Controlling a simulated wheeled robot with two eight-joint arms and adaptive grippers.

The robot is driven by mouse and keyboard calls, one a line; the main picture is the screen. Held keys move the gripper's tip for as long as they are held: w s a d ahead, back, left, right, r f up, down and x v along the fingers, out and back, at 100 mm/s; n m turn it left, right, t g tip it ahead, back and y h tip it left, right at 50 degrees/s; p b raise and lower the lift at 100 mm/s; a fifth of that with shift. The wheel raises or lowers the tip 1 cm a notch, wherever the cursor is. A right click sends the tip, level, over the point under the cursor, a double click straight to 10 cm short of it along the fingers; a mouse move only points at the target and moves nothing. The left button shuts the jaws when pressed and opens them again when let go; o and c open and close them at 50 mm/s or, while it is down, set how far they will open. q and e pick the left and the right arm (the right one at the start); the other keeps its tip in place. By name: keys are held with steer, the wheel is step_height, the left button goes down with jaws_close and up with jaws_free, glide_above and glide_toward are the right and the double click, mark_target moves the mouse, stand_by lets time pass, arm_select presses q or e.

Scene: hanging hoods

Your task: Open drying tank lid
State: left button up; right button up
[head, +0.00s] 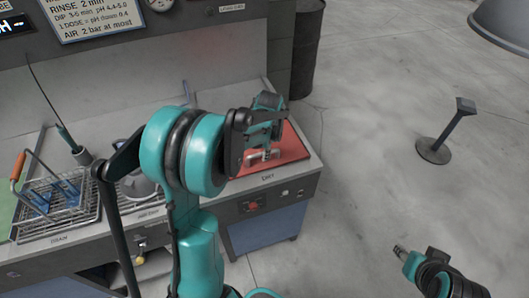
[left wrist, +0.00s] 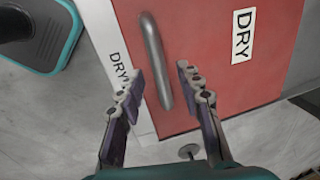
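The drying tank lid is a red panel labelled DRY, set in the right end of the grey bench; it shows in the head view (head: 292,142) and fills much of the left wrist view (left wrist: 205,40). A grey metal bar handle (left wrist: 157,62) stands on it near its edge. My left gripper (left wrist: 158,82) is open above the lid, with the handle between its fingers in the picture; I cannot tell whether they touch it. In the head view my left gripper (head: 262,155) is over the lid, partly hidden by my arm. My right gripper (head: 400,250) is away from the bench, over the floor.
A wire basket (head: 60,212) with an orange handle and blue parts stands at the bench's left. A dark barrel (head: 306,45) is behind the bench. A post on a round base (head: 434,150) stands on open floor at the right.

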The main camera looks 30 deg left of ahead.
arm_select(q)
steer(key=shift+a+f, duration=0.1)
steer(key=shift+f, duration=0.4)
arm_select(e)
steer(key=shift+f, duration=0.1)
arm_select(q)
jaws_close()
steer(key=w+a, duration=0.5)
steer(key=a, duration=0.1)
steer(key=w+a+p, duration=0.1)
steer(key=w+a, duration=0.5)
steer(key=a, duration=0.1)
steer(key=w+a+p, duration=0.1)
steer(key=w+a, duration=0.4)
steer(key=a, duration=0.1)
steer(key=shift+w+a, duration=0.3)
steer(key=shift+w, duration=0.1)
arm_select(e)
steer(key=shift+w+a+r, duration=0.35)
steer(key=shift+a+r, duration=0.1)
steer(key=shift+r, duration=0.15)
steer(key=shift+w+a+r, duration=0.3)
steer(key=shift+a+r, duration=0.1)
steer(key=shift+r, duration=0.15)
arm_select(q)
jaws_free()
step_height(320, 180, up, 12)
steer(key=s+d, duration=0.1)
steer(key=shift+s+d, duration=0.3)
steer(key=shift+d, duration=0.1)
